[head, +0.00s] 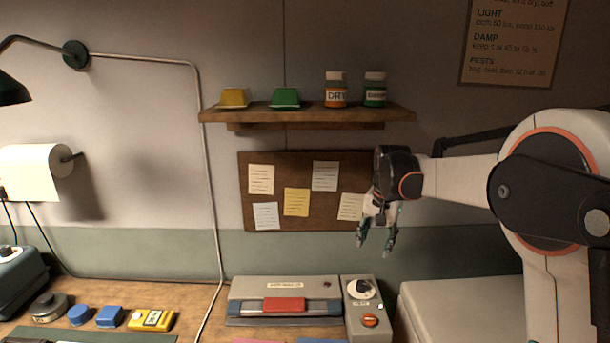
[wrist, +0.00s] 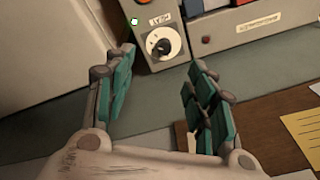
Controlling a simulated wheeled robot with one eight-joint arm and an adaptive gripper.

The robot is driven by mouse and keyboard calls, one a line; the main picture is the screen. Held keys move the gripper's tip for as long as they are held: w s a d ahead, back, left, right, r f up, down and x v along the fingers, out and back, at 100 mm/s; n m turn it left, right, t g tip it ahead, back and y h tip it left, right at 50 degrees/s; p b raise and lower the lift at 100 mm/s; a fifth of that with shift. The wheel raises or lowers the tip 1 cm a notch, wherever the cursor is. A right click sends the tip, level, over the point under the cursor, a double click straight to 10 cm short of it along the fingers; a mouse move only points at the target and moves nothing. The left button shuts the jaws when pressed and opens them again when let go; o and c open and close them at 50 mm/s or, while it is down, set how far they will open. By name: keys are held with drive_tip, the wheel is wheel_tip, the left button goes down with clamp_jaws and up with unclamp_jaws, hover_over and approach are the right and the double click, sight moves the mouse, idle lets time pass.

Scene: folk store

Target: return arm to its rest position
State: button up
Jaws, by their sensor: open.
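My gripper (head: 376,240) is open and empty in the head view, pointing down in front of the cork board (head: 275,217) and above the back of the bench. Its arm reaches in from the right edge of the picture. In the wrist view my gripper's two green-padded fingers (wrist: 160,100) stand well apart with nothing between them. Beyond them is the control box (wrist: 148,40) with a dial. In the head view this box (head: 358,327) stands below my gripper, apart from it.
A grey machine with a red handle (head: 284,304) stands left of the control box. A large pale box (head: 470,310) is at the right, under my arm. A shelf (head: 300,115) with jars and small tubs hangs above. A yellow meter (head: 151,320) and blue pieces lie at the left.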

drive_tip(key=s+r+n+t, duration=0.1)
drive_tip(key=s+r+n, duration=0.1)
drive_tip(key=s+r, duration=0.6)
drive_tip(key=s+f+n+t, duration=0.2)
drive_tip(key=s+f, duration=0.1)
drive_tip(key=s, duration=1.1)
drive_tip(key=s+f+n+t, duration=0.2)
drive_tip(key=s+f, duration=0.1)
drive_tip(key=s, duration=1)
drive_tip(key=shift+s+a+n, duration=0.2)
drive_tip(key=shift+s+n, duration=0.1)
drive_tip(key=shift+s, duration=0.1)
